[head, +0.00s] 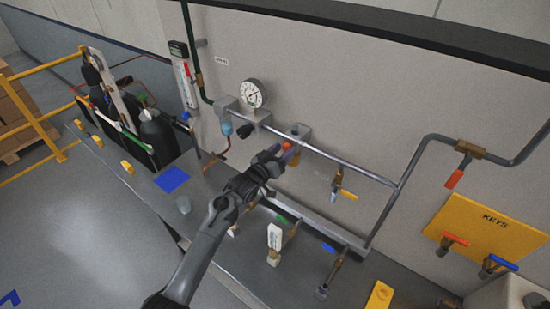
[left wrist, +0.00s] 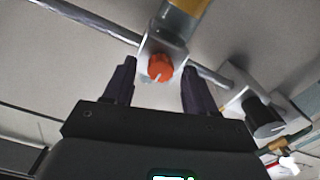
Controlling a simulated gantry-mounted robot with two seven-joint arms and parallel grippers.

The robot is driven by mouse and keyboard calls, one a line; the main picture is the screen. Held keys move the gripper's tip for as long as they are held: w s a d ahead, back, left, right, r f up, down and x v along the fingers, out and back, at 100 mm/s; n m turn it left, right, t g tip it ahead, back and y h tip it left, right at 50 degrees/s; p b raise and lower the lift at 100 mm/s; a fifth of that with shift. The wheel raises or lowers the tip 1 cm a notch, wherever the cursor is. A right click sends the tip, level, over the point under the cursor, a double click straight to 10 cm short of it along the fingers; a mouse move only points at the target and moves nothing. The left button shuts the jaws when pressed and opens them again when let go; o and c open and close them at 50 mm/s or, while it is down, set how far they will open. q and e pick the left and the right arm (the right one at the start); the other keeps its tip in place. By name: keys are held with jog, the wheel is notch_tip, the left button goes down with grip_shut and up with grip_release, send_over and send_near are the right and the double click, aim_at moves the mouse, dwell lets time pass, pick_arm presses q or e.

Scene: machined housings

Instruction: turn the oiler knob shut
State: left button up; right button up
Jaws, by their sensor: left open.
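The oiler's orange-red knob (left wrist: 160,67) sits on the face of a light metal block (left wrist: 178,48), with an amber bowl (left wrist: 186,6) at the top edge of the left wrist view. A pale mark shows on the knob's face. In the head view the knob (head: 287,146) is partly hidden by my gripper, and the amber bowl (head: 294,159) hangs beside it. My left gripper (head: 277,154) is open in front of the knob. In the left wrist view its fingers (left wrist: 158,84) stand on either side of the knob, apart from it. My right gripper is not in view.
A black knob (head: 245,130) on the neighbouring unit is close on the left, below a pressure gauge (head: 252,94). A pipe (head: 345,167) runs right along the wall. A yellow-handled valve (head: 348,195) hangs below it. Fittings stand on the bench below.

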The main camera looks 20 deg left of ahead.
pick_arm(q)
jog(key=b+v, duration=0.2)
jog(key=v, duration=0.8)
jog(key=shift+s, duration=0.3)
